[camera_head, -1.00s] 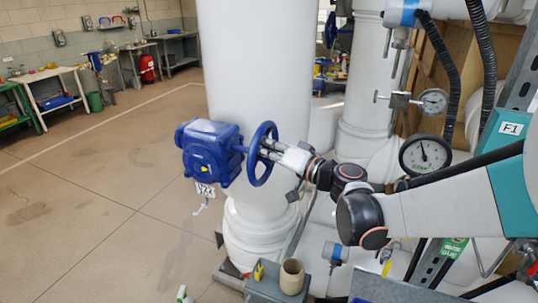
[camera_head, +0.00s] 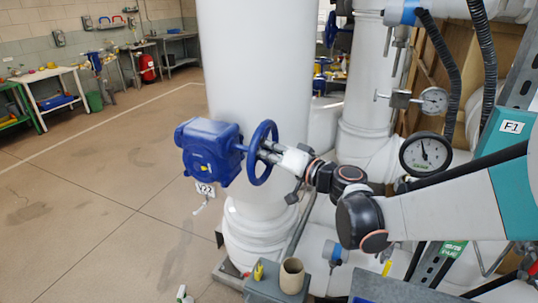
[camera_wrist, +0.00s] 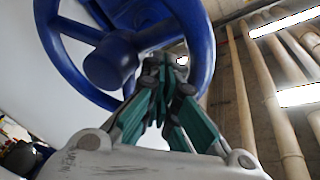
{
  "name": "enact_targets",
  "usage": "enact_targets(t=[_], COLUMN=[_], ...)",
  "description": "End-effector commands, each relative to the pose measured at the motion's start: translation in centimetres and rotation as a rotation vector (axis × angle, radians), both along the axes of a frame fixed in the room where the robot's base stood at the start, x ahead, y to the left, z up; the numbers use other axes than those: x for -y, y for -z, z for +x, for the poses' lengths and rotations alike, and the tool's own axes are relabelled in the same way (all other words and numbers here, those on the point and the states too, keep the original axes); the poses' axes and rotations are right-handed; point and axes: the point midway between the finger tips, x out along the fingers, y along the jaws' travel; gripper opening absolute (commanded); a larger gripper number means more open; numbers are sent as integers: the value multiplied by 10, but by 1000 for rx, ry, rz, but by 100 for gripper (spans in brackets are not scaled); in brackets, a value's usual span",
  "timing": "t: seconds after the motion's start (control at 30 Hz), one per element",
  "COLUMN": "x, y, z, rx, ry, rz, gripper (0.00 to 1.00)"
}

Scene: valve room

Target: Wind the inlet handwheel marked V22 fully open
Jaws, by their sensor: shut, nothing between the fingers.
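The blue handwheel (camera_head: 258,181) stands upright on the right side of a blue gearbox (camera_head: 208,150) in front of a thick white pipe. A white tag reading V22 (camera_head: 205,190) hangs below the gearbox. My gripper (camera_head: 264,150) reaches in from the right, its fingers at the wheel's near face, inside the rim outline. In the wrist view the wheel (camera_wrist: 110,60) shows its hub, spokes and rim close up. The gripper's teal fingers (camera_wrist: 170,62) are shut with nothing between them, their tips between the hub and the rim. Whether they touch a spoke or the rim cannot be told.
A pressure gauge (camera_head: 425,155) and a smaller gauge (camera_head: 434,100) stand to the right of the wheel. Below it are a grey box (camera_head: 268,284) and a beige cup (camera_head: 291,276). The floor (camera_head: 100,210) to the left is clear, with benches along the far wall.

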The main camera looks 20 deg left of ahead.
Motion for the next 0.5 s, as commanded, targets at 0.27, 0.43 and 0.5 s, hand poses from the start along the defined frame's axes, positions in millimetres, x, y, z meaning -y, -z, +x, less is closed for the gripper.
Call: enact_targets(t=[0.27,0.43,0.5], x=[-1,-1,-1], y=[7,8,11], z=[-8,-8,-9], rx=[0,0,0], ry=[0,-1,-1], rz=[0,-1,-1], gripper=[0,0,0])
